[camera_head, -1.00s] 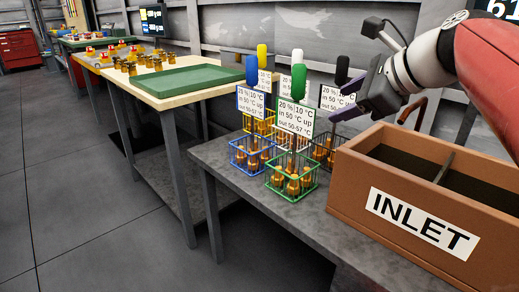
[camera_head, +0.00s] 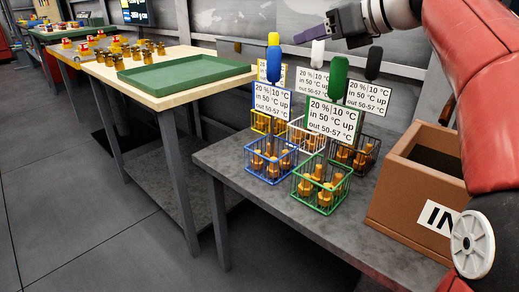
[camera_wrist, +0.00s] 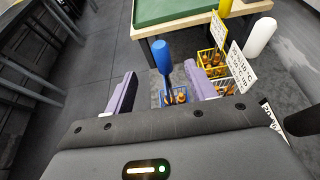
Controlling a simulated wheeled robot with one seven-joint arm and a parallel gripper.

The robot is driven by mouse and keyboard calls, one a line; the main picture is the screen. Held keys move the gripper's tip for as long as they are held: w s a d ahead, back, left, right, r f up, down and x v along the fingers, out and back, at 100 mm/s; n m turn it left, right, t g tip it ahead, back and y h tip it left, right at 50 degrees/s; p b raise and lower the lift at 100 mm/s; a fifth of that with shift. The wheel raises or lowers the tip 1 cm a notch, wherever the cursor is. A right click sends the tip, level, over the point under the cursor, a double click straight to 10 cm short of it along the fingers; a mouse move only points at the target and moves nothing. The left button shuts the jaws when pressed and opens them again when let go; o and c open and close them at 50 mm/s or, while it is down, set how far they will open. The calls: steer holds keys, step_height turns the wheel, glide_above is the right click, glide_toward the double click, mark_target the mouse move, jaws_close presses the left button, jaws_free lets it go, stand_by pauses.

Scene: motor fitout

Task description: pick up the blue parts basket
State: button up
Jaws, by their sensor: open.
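The blue parts basket (camera_head: 270,158) is a wire basket on the grey table, holding brass-coloured parts. It carries a blue grip (camera_head: 273,65) on top and a white sign reading 20 %, 10 °C, in 50 °C up, out 50-57 °C. My gripper (camera_head: 312,32) is above and behind the baskets in the head view, open and empty. In the wrist view the blue grip (camera_wrist: 163,62) stands between the two purple fingers of my gripper (camera_wrist: 162,92), beyond them and not touching.
A green basket (camera_head: 321,185) stands close at the right, with yellow (camera_head: 266,122), white (camera_head: 306,135) and black (camera_head: 360,155) baskets behind. The brown INLET box (camera_head: 405,190) is at the right. A wooden table with a green tray (camera_head: 187,75) stands at the left.

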mark_target(279, 47)
steer(key=b+x, duration=0.1)
steer(key=x, duration=1)
steer(key=shift+w+a+f, duration=0.15)
steer(key=shift+a+f, duration=0.05)
steer(key=shift+f, duration=0.05)
steer(key=shift+c, duration=0.4)
jaws_close()
stand_by(0.5)
steer(key=shift+r, duration=0.15)
